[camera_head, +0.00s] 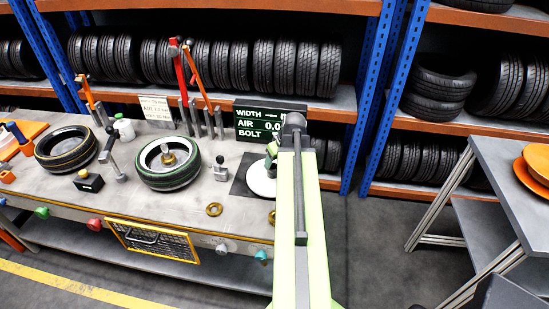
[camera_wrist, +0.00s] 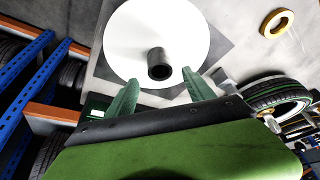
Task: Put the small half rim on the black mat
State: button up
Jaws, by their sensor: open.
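The small half rim is a white disc with a short dark hub standing up from its middle. In the head view the half rim (camera_head: 260,183) is partly hidden behind my arm. It lies on the black mat (camera_head: 240,187) on the workbench. In the wrist view the half rim (camera_wrist: 188,30) fills the top middle, with dark corners of the mat (camera_wrist: 222,45) showing around it. My gripper (camera_wrist: 160,92) is open, its two green fingers apart below the hub in the picture. Nothing is held. Whether a fingertip touches the disc I cannot tell.
A tyre on a rim (camera_head: 168,164) and another tyre (camera_head: 66,148) stand left on the workbench. A brass ring (camera_head: 214,209) lies near its front edge. A display board (camera_head: 256,120) stands behind the mat. A table with orange discs (camera_head: 537,160) is at right.

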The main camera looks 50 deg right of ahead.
jog(key=p+v, duration=0.4)
jog(key=v, duration=0.2)
jog(key=shift+r, duration=0.15)
jog(key=shift+s, duration=0.15)
jog(key=w+a+f+n+g+y, duration=0.1)
jog(key=w+a, duration=0.4)
jog(key=a, duration=0.7)
jog(key=w+a+n+g+y, duration=0.1)
jog(key=w+a, duration=0.5)
jog(key=a, duration=0.6)
jog(key=s+a+g+h, duration=0.1)
jog(key=a+g, duration=0.1)
jog(key=a, duration=1.9)
jog(key=shift+f+n, duration=0.3)
jog(key=shift+f, duration=0.15)
jog(key=shift+s, duration=0.15)
